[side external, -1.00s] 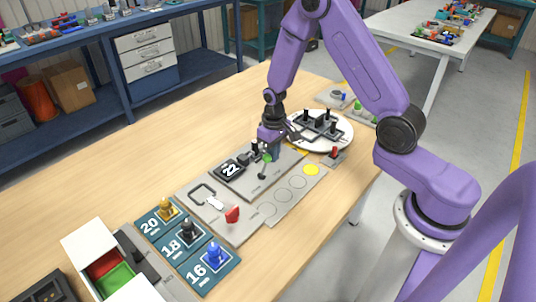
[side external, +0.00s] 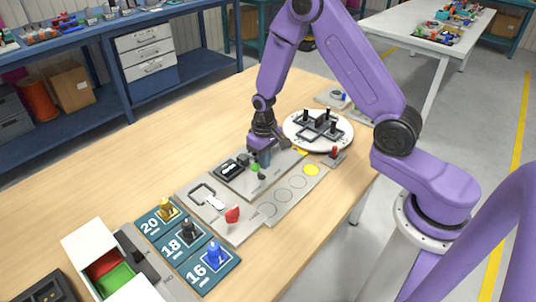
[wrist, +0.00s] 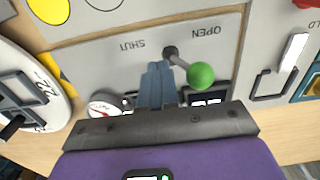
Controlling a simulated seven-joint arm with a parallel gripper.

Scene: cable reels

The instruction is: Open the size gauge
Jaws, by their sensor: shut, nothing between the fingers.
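The size gauge is a grey panel (wrist: 100,65) with the words SHUT and OPEN, a small display (side external: 229,168) and a round dial (wrist: 107,103). Its lever has a dark rod and a green knob (wrist: 200,75); the knob also shows in the side view (side external: 255,168). The rod leans toward the OPEN side. My gripper (wrist: 158,68) is shut and empty, low over the panel. In the wrist view its fingertips are beside the rod, on the SHUT side; I cannot tell whether they touch it. My gripper hides part of the panel and the display.
A white round plate (side external: 291,131) with dark fixtures stands behind my gripper. A red knob (side external: 232,214) and a grey latch frame (side external: 201,193) are in front left. Reels stand on the 20, 18 and 16 pads (side external: 150,226).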

